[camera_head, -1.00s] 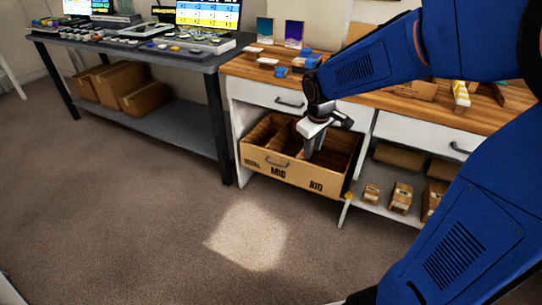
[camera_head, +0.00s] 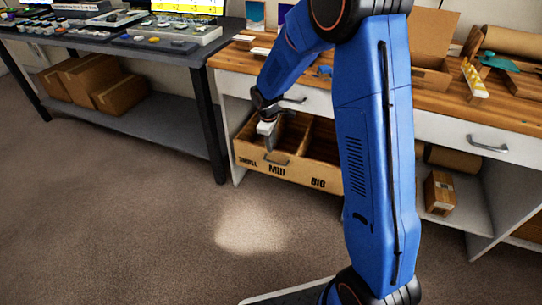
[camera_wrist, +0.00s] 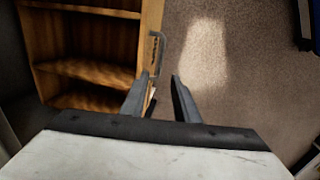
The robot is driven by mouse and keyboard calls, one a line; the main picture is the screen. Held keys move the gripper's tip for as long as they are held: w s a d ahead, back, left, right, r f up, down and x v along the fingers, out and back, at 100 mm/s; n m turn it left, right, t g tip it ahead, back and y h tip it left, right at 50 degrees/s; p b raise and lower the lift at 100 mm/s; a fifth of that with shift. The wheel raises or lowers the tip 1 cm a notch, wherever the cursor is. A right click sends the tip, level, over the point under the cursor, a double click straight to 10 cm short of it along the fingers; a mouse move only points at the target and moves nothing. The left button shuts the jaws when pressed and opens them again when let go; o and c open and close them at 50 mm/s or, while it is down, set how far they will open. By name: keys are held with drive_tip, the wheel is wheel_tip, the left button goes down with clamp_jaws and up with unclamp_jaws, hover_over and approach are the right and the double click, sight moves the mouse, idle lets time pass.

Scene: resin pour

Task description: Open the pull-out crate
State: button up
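The pull-out crate (camera_head: 245,158) is a wooden box in the bench's lower bay, its front labelled SMALL, MID and BIG. Its open top and dividers show in the head view, and its compartments fill the left of the wrist view (camera_wrist: 95,70). A grey handle (camera_head: 277,161) is on its front; it also shows in the wrist view (camera_wrist: 158,52). My gripper (camera_wrist: 159,78) is open and empty, pointing down at the crate's front. Its fingers lie on either side of the front panel's line in the wrist view, with the handle beyond their tips. Whether they touch is unclear. My arm hides the crate's right end.
The bench (camera_head: 440,105) has white drawers above the crate and boxes on a right-hand shelf (camera_head: 438,192). A dark table (camera_head: 150,48) with cardboard boxes under it stands at the left. The carpet (camera_head: 160,240) in front of the crate is clear.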

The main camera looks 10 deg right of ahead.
sight(273, 162)
drive_tip(key=f, duration=0.4)
drive_tip(key=w+d+f, duration=0.1)
drive_tip(key=f, duration=0.6)
drive_tip(key=shift+w+d+f, duration=0.15)
drive_tip(key=shift+w+f, duration=0.15)
drive_tip(key=shift+w, duration=0.05)
drive_tip(key=shift+c, duration=0.3)
clamp_jaws()
